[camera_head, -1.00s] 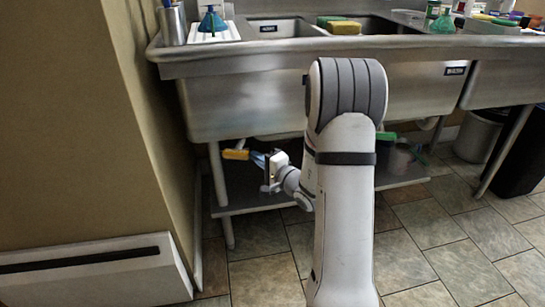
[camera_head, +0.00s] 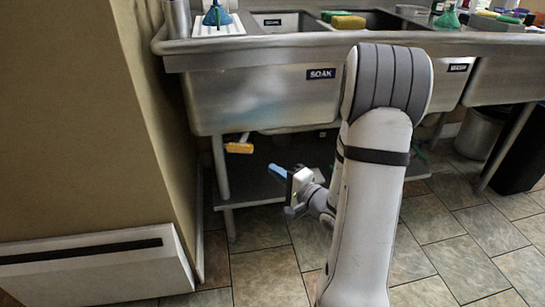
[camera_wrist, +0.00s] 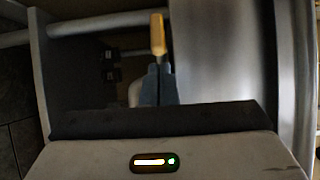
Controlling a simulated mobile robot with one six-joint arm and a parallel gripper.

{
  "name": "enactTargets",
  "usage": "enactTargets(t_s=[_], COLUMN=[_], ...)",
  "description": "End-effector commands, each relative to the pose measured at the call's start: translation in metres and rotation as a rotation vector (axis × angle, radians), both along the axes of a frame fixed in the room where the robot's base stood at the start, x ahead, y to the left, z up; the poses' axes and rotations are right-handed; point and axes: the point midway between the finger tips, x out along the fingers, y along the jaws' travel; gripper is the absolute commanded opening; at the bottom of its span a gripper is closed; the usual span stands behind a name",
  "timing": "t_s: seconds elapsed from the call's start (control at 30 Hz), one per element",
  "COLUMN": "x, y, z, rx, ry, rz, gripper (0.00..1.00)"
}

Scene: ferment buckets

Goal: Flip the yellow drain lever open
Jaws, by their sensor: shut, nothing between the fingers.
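The yellow drain lever (camera_head: 238,148) sticks out under the left sink basin, beside the front left leg, and looks roughly level in the head view. In the wrist view the lever (camera_wrist: 157,35) appears straight beyond the fingertips, end toward me. My gripper (camera_head: 278,171) is below and to the right of the lever in the head view, with a visible gap. Its blue fingers (camera_wrist: 158,72) are together and empty in the wrist view. The drain body behind the lever is mostly hidden in shadow.
The steel sink (camera_head: 262,97) with the SOAK label hangs above my gripper. A sink leg (camera_head: 222,180) stands just left, and a low shelf (camera_head: 262,191) lies below. The wall (camera_head: 75,120) closes off the left. Tiled floor (camera_head: 268,270) is free in front.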

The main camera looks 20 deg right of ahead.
Motion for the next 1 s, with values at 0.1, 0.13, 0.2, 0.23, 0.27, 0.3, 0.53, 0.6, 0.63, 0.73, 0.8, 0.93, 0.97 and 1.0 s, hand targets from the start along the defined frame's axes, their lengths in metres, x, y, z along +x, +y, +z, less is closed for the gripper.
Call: enactTargets(t_s=[0.1, 0.13, 0.2, 0.23, 0.27, 0.3, 0.53, 0.6, 0.63, 0.73, 0.8, 0.93, 0.97, 1.0], x=[-0.009, -0.01, -0.012, -0.013, -0.014, -0.014, -0.014, -0.014, -0.014, -0.014, -0.014, -0.021, -0.024, -0.03], y=[0.003, 0.003, 0.004, 0.004, 0.004, 0.004, 0.005, 0.005, 0.005, 0.005, 0.01, 0.041, 0.053, 0.069], z=[0.003, 0.002, 0.002, 0.002, 0.001, 0.001, 0.0, 0.0, 0.0, 0.001, 0.008, 0.048, 0.061, 0.08], rx=[0.002, 0.001, 0.001, 0.002, 0.001, 0.001, 0.001, 0.001, 0.001, 0.001, 0.003, 0.012, 0.012, 0.01], ry=[0.003, 0.003, 0.002, 0.001, 0.0, 0.0, 0.0, 0.0, 0.0, 0.0, 0.003, 0.023, 0.033, 0.052], rz=[-0.001, -0.001, -0.001, -0.001, -0.001, -0.001, 0.0, 0.0, 0.0, 0.002, 0.023, 0.159, 0.21, 0.285], gripper=[0.0, 0.0, 0.0, 0.0, 0.0, 0.0, 0.0, 0.0, 0.0, 0.0, 0.0, 0.0, 0.0, 0.0])
